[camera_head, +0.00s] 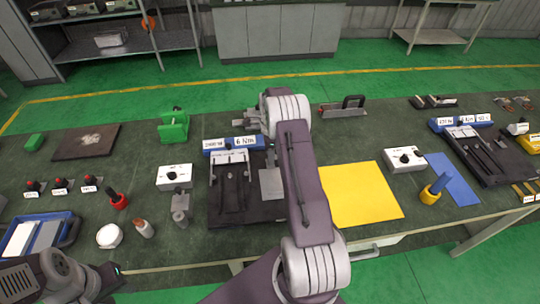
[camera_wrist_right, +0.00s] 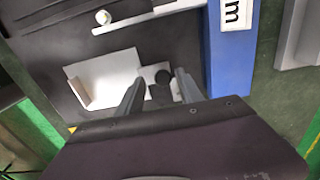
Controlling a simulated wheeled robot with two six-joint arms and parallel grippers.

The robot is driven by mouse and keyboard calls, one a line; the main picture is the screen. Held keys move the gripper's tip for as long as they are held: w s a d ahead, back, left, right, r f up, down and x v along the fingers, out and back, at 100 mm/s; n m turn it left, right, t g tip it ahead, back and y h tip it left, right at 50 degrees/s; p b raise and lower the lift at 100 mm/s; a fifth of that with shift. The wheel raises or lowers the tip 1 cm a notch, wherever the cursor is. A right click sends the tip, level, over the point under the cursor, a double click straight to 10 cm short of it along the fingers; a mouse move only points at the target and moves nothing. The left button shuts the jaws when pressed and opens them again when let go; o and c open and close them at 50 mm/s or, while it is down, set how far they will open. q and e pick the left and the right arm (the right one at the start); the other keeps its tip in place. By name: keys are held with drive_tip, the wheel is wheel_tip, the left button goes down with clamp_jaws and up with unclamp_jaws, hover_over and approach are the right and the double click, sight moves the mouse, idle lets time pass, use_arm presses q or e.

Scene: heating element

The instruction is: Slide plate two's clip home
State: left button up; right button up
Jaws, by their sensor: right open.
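A dark plate (camera_head: 225,213) with a blue header block (camera_head: 220,147) reading "6 Nm" lies left of centre; a similar plate (camera_head: 515,170) lies far right. I cannot tell which is plate two. In the right wrist view a pale flat piece (camera_wrist_right: 105,78) with a raised lip, perhaps the clip, lies on a dark plate (camera_wrist_right: 45,50). A black knob (camera_wrist_right: 162,77) shows between the fingers of my open right gripper (camera_wrist_right: 158,92); contact is unclear. My right forearm hides part of the left plate in the head view. My left gripper (camera_head: 112,273) is low at the left, its fingers unclear.
A yellow sheet (camera_head: 362,195) lies right of my right arm. White boxes with black knobs (camera_head: 174,177) (camera_head: 405,158) stand on the bench. A red-based tool (camera_head: 118,200), a white jar (camera_head: 110,236) and a blue tray (camera_head: 40,238) are at the left. The blue block (camera_wrist_right: 229,50) rises beside the right gripper.

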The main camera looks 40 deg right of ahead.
wheel_tip(320, 180, up, 9)
drive_tip(key=shift+f+b, duration=0.2)
drive_tip(key=shift+b, duration=0.15)
drive_tip(key=shift+s, duration=0.1)
drive_tip(key=w+a+r+n+t, duration=0.1)
drive_tip(key=w+a+r+n, duration=0.15)
drive_tip(key=a+r, duration=0.35)
drive_tip(key=s+a+r+n, duration=0.1)
drive_tip(key=s+a+n, duration=0.15)
drive_tip(key=a, duration=0.35)
drive_tip(key=s+a+r+n, duration=0.1)
drive_tip(key=s+a+r, duration=0.1)
drive_tip(key=s+a, duration=0.3)
drive_tip(key=s+a+f+n, duration=0.3)
drive_tip(key=s+f+n, duration=0.1)
drive_tip(key=s+n, duration=0.3)
drive_tip(key=s+a+f+n, duration=0.3)
drive_tip(key=s+f+n, duration=0.1)
drive_tip(key=s+n, duration=0.4)
drive_tip(key=n, duration=0.2)
drive_tip(key=shift+a+n, duration=0.15)
drive_tip(key=shift+n, duration=0.15)
